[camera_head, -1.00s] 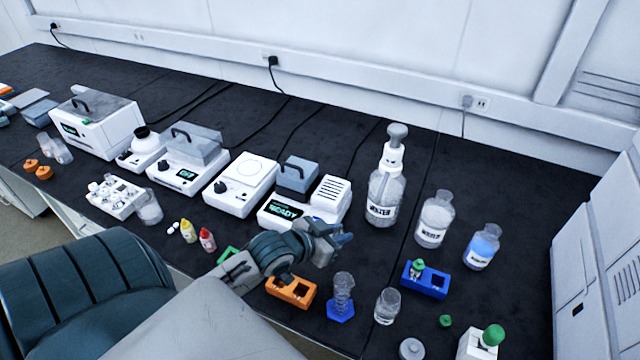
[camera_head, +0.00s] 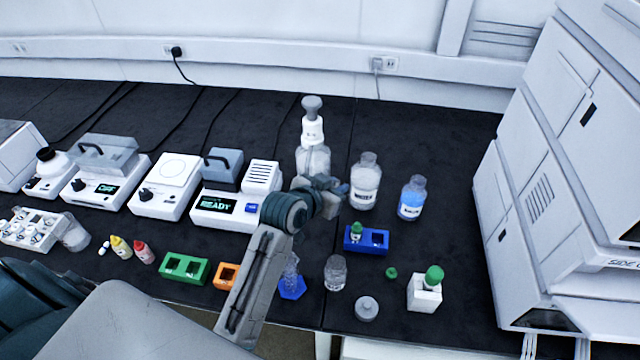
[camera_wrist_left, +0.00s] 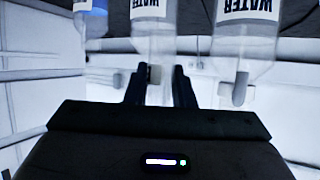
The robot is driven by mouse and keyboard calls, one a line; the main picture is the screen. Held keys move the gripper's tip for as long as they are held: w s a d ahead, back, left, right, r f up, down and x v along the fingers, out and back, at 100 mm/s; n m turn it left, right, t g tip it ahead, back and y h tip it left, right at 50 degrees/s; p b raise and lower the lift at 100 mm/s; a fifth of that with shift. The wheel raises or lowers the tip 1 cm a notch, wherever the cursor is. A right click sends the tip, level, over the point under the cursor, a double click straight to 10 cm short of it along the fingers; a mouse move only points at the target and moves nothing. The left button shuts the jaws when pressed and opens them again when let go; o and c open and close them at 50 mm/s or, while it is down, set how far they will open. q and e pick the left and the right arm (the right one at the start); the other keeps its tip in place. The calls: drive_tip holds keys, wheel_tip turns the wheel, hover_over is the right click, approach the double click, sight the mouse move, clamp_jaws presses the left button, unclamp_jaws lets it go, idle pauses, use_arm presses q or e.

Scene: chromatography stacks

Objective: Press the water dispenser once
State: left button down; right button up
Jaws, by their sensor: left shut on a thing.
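The water dispenser (camera_head: 313,158) is a clear bottle with a white collar and a grey pump head (camera_head: 312,103), standing upright at the back of the bench. The head appears raised. My left gripper (camera_head: 338,188) is in front of the dispenser's lower right side, hiding its label, well below the pump head. In the left wrist view its fingers (camera_wrist_left: 160,88) are slightly apart, with a small grey piece (camera_wrist_left: 155,75) between them; I cannot tell what it is. The dispenser bottle also shows in that view, upside down (camera_wrist_left: 246,40). My right gripper is out of view.
A clear labelled bottle (camera_head: 365,182) and a blue-liquid bottle (camera_head: 411,198) stand right of the dispenser. A blue rack (camera_head: 381,240), beaker (camera_head: 335,274) and graduated cylinder (camera_head: 291,276) are in front. A READY device (camera_head: 228,212) is left; a white cabinet (camera_head: 540,190) bounds the right.

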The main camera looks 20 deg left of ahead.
use_arm(q)
drive_tip(key=shift+m+h, duration=0.6)
drive_tip(key=shift+h, duration=0.2)
drive_tip(key=a+f, duration=0.2)
drive_tip(key=f, duration=0.2)
drive_tip(key=w+a+f, duration=0.1)
drive_tip(key=a+f, duration=0.2)
drive_tip(key=w+a+f+p, duration=0.1)
drive_tip(key=a+f, duration=0.2)
drive_tip(key=f, duration=0.1)
drive_tip(key=shift+f, duration=0.3)
drive_tip(key=shift+a+f, duration=0.1)
drive_tip(key=shift+f, duration=0.1)
drive_tip(key=shift+s, duration=0.1)
drive_tip(key=shift+f+b, duration=0.35)
drive_tip(key=shift+b, duration=0.25)
